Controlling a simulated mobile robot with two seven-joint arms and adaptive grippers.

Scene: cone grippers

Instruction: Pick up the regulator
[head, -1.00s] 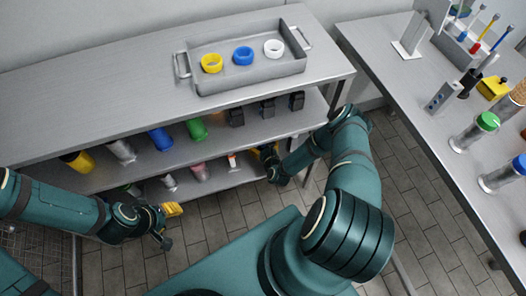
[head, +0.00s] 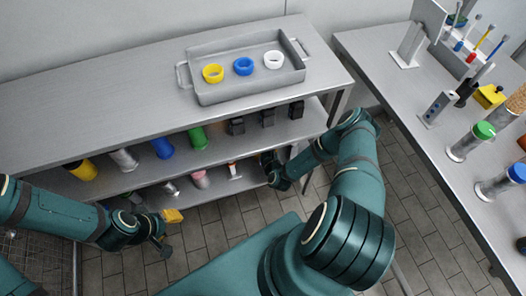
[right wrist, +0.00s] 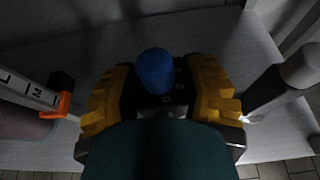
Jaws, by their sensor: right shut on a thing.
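The regulator (right wrist: 155,70), a black body with a round blue knob and small white marks, sits between the yellow finger pads of my right gripper (right wrist: 160,97) in the right wrist view. The pads press its sides, and its lower part is hidden by my gripper. In the head view my right gripper (head: 270,166) is at the right end of the rack's lower shelf, and the regulator cannot be made out there. My left gripper (head: 167,228), with a yellow finger, hangs in front of the shelves at the lower left, away from the regulator; its opening is unclear.
The rack's top (head: 110,110) holds a grey tray (head: 226,94) with yellow, blue and white rings. Several bottles and black blocks (head: 267,119) line the shelf below. In the wrist view an orange-tipped thing (right wrist: 64,105) stands close left and a grey-capped one (right wrist: 298,68) right.

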